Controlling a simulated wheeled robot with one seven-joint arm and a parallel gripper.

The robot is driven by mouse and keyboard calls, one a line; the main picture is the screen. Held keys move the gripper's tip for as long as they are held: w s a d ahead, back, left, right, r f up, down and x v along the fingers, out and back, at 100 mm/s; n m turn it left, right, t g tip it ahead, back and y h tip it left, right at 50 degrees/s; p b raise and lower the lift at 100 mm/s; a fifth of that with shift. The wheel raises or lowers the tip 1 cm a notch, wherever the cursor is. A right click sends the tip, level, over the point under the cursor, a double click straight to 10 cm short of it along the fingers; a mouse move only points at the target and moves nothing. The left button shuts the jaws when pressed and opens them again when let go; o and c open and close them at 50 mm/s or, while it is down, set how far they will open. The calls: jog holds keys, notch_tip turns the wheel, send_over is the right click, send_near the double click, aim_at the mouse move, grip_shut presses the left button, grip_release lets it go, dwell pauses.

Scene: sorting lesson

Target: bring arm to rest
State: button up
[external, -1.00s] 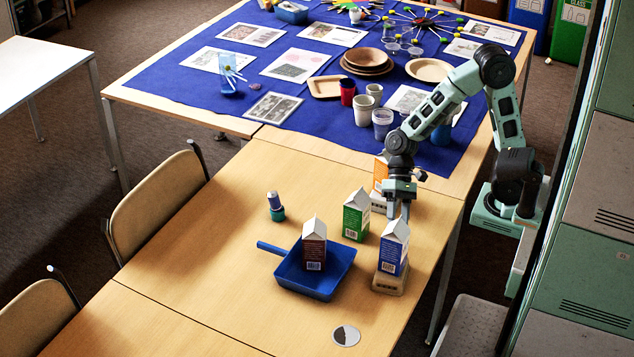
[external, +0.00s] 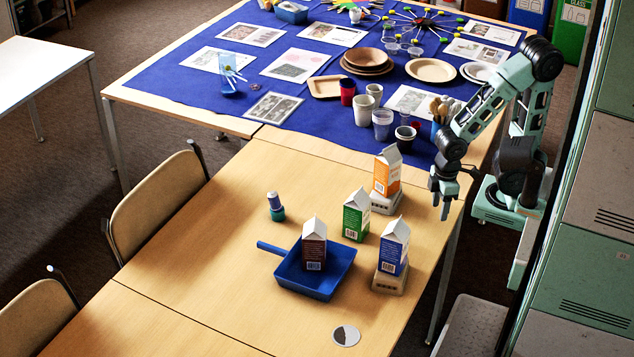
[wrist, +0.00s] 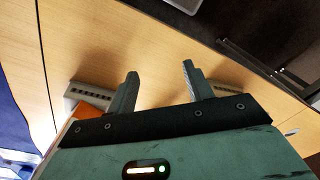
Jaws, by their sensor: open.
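My gripper (external: 445,203) is open and empty, pointing down near the right edge of the wooden table (external: 215,265). It is to the right of the orange carton (external: 387,172), which stands on a light block (external: 384,203), and is apart from it. In the wrist view my gripper's two fingers (wrist: 158,88) are spread, with only table surface between them. The orange carton shows partly at the lower left of the wrist view (wrist: 88,110), next to its block (wrist: 88,93).
A green carton (external: 356,215) stands on the table. A blue carton (external: 394,247) stands on another block (external: 390,281). A brown carton (external: 314,243) stands in a blue dustpan (external: 328,285). Cups and plates crowd the blue cloth (external: 190,98). A locker (external: 585,240) is close on the right.

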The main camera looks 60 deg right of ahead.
notch_tip(320, 180, up, 16)
jog(key=p, duration=1.4)
jog(key=shift+r+p, duration=0.15)
jog(key=shift+p, duration=0.15)
